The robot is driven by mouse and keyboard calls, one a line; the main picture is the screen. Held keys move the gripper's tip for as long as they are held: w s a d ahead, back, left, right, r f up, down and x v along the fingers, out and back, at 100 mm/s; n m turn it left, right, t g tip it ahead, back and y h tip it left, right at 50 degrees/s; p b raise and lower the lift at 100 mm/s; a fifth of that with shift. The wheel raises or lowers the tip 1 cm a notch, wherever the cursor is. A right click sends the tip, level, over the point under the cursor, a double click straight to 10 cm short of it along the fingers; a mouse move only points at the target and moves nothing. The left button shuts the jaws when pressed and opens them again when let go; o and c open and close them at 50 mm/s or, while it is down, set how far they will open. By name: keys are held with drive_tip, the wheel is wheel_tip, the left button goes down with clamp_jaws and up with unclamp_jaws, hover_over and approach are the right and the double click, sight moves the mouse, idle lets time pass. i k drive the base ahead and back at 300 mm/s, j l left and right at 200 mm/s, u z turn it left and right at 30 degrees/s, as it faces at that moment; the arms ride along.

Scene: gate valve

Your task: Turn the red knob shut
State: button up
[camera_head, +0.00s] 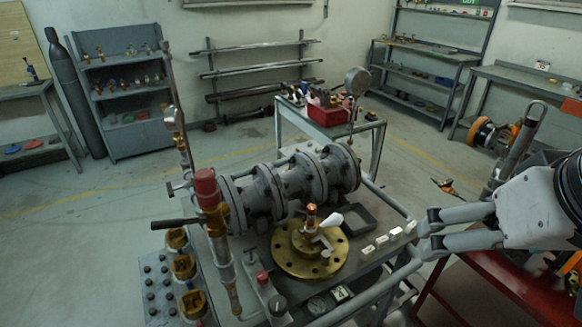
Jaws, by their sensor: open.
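A red knob (205,183) sits on top of a brass valve body on an upright pipe, left of the middle. A dark lever handle (176,222) sticks out to the left just below it. My gripper (426,233) comes in from the right with its two grey fingers open and pointing left. The fingers are apart, with nothing visible between them. My gripper is well to the right of the red knob and touches nothing that I can make out. The knob's turning angle cannot be told.
A grey flanged pipe assembly (262,194) lies behind the knob. A brass flange (291,258) with a copper-coloured fitting and a white lever stands between knob and gripper. A pressure gauge (357,80) rises behind. Small white blocks (382,241) line the bench's right side.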

sight(263, 278)
drive_tip(key=u, duration=0.85)
drive_tip(key=i+j+z, duration=0.2)
drive_tip(key=j, duration=0.2)
drive_tip(key=j+u, duration=0.25)
drive_tip(key=u, duration=0.15)
